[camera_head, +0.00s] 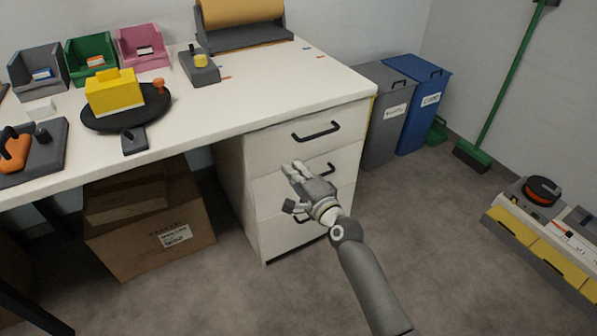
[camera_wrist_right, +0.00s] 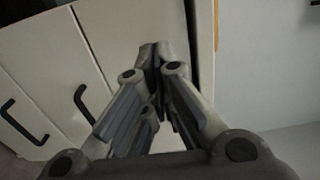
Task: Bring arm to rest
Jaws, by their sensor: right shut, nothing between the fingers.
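My right gripper (camera_head: 291,170) is in the head view, in front of the white drawer unit (camera_head: 259,200) under the right end of the table. It holds nothing. In the right wrist view the fingers of the gripper (camera_wrist_right: 153,55) come together, with the pale drawer fronts (camera_wrist_right: 75,50) and their dark handles behind them. I cannot tell whether the fingers touch a drawer front. My right arm (camera_head: 372,285) reaches up from the bottom right. My left gripper is not in view.
The white table (camera_head: 240,110) carries a yellow block (camera_head: 113,95) on a dark round plate, and several bins. A cardboard box (camera_head: 150,225) stands below. Grey (camera_head: 384,125) and blue (camera_head: 420,105) bins stand behind. A low yellow-fronted unit (camera_head: 540,245) is at right. The floor between is clear.

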